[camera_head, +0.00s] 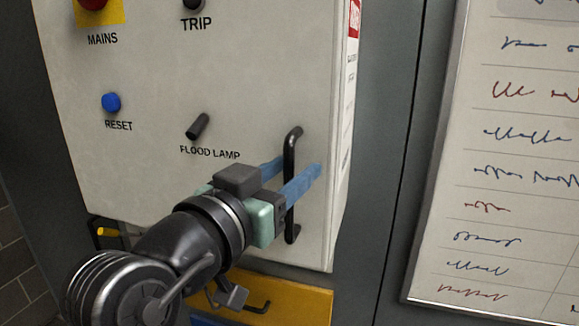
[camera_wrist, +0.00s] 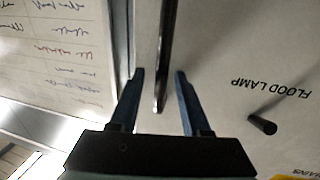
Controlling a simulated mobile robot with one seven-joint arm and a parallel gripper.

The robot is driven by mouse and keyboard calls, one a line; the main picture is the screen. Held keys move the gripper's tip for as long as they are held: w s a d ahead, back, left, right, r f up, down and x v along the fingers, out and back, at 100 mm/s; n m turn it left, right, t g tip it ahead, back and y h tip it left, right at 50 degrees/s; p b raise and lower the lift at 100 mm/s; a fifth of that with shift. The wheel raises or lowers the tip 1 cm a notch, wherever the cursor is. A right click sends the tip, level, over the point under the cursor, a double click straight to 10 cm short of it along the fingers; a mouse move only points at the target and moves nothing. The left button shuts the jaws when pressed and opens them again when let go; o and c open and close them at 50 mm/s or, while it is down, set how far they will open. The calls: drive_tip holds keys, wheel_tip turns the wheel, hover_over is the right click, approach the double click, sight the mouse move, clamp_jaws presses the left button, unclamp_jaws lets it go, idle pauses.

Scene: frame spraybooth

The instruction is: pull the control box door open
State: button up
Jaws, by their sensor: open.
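The control box door (camera_head: 150,150) is a pale panel facing me, and it looks shut. Its black bar handle (camera_head: 291,165) stands upright near the door's right edge. My gripper (camera_head: 297,175) is at the handle with its two blue fingers open, one on each side of the bar. In the wrist view the handle (camera_wrist: 165,60) runs between the open fingers of my gripper (camera_wrist: 160,75), with a gap on both sides. The handle's middle is partly hidden by a finger in the head view.
The door carries a blue RESET button (camera_head: 111,102), a black FLOOD LAMP switch (camera_head: 198,126), a TRIP control and a red MAINS knob. A whiteboard (camera_head: 500,150) hangs at the right. A yellow drawer-like front (camera_head: 290,300) with a black handle lies below the box.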

drive_tip(key=shift+c, duration=0.2)
clamp_jaws()
drive_tip(key=shift+a, duration=0.1)
idle(1.0)
